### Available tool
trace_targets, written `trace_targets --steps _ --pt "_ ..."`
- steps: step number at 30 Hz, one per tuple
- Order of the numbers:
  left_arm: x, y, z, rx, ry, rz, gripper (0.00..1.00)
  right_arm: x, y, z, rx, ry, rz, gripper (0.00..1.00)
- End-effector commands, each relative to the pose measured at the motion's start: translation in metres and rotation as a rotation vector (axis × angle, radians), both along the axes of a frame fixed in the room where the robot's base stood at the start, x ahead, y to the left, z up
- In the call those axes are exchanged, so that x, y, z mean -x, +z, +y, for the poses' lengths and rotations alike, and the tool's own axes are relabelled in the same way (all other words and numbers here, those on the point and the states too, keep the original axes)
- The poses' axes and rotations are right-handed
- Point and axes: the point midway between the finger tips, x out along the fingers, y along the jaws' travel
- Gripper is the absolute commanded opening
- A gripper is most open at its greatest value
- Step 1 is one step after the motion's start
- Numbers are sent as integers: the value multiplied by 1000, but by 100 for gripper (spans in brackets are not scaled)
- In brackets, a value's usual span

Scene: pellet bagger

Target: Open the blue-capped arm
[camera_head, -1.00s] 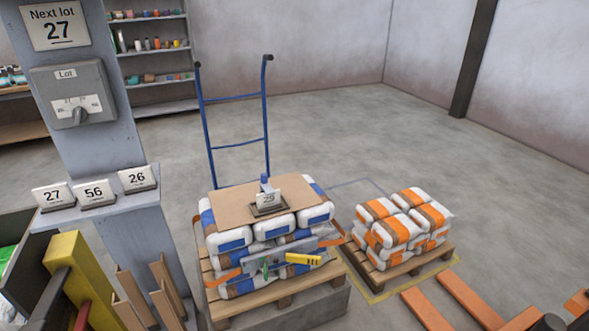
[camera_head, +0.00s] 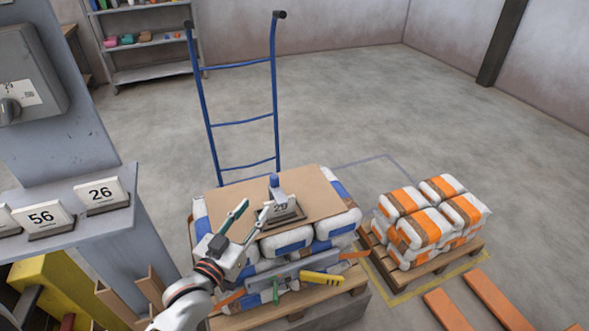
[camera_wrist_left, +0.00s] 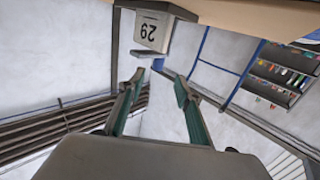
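A dark holder with a card marked 29 (camera_head: 284,209) stands on the brown sheet on top of the blue-and-white bag stack. A small upright blue-capped piece (camera_head: 274,183) rises just behind the card; I take it for the blue-capped arm. My left gripper (camera_head: 248,219) is open and empty, in front and to the left of the holder in the head view. In the left wrist view the card (camera_wrist_left: 153,30) appears upside down beyond the open fingers (camera_wrist_left: 159,84), with a bit of blue (camera_wrist_left: 157,64) at its edge. No contact is visible. My right gripper is out of view.
The brown sheet (camera_head: 232,200) covers the bag stack on a wooden pallet. A blue hand truck (camera_head: 240,122) stands behind. A column with cards 56 (camera_head: 42,217) and 26 (camera_head: 102,194) is at left. Orange-striped bags (camera_head: 425,228) sit on a pallet at right.

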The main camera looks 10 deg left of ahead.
Motion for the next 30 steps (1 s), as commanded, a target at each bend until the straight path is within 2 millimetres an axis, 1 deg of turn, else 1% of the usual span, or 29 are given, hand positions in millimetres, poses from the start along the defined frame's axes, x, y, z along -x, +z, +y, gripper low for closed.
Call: trace_targets --steps 5,8,18,22,25,30 --pt "-8 3 -1 5 1 -8 34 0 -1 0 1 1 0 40" --pt "-19 3 -3 5 1 -9 34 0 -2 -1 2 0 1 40" --pt "-81 2 -15 4 0 -8 34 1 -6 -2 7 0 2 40" --pt "-100 2 -19 3 0 -7 34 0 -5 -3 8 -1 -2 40" --pt "-111 2 -21 3 0 -6 34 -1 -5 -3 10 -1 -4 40" --pt "-119 2 -22 3 0 -6 34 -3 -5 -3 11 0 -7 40"
